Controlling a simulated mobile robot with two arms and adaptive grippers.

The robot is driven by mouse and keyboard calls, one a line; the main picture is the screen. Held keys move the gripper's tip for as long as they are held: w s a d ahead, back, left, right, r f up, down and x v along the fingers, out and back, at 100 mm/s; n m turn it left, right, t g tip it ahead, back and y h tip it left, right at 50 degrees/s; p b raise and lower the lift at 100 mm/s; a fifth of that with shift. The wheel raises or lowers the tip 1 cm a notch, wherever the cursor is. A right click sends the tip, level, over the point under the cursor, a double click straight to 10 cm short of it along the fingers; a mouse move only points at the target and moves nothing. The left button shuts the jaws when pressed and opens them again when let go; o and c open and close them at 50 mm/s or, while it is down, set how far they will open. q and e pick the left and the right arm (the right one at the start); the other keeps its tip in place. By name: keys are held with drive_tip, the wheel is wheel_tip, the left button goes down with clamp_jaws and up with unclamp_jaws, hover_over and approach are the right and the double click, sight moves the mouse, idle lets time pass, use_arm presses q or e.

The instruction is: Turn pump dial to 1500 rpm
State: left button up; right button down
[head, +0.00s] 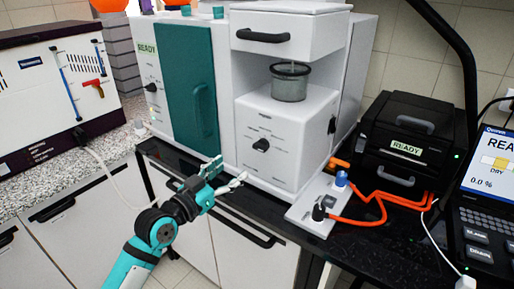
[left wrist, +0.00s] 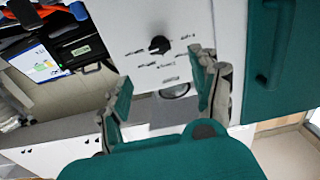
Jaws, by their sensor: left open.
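A black dial (head: 261,145) sits on the lower front panel of the white machine (head: 300,125), with small printed markings around it too small to read. The left wrist view, turned upside down, shows the dial (left wrist: 160,45) beyond the fingertips, roughly between their lines. My left gripper (head: 230,173) is open and empty, in front of the machine, lower than the dial and to its left. The open fingers also show in the left wrist view (left wrist: 165,82), apart from the dial. A second small dial (head: 152,87) is on the panel left of the green door. My right gripper is not in view.
A green door (head: 192,100) with a handle is left of the dial. A glass vessel (head: 290,82) stands above it. A white plate with orange tubing (head: 375,210) lies to the right, near a black READY unit (head: 410,145). Space in front of the dial is clear.

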sight(258, 149)
use_arm(q)
drive_tip(key=p+x, duration=0.1)
drive_tip(key=x, duration=1.1)
drive_tip(key=shift+w+d, duration=0.15)
drive_tip(key=c, duration=1.2)
drive_tip(key=shift+o, duration=0.2)
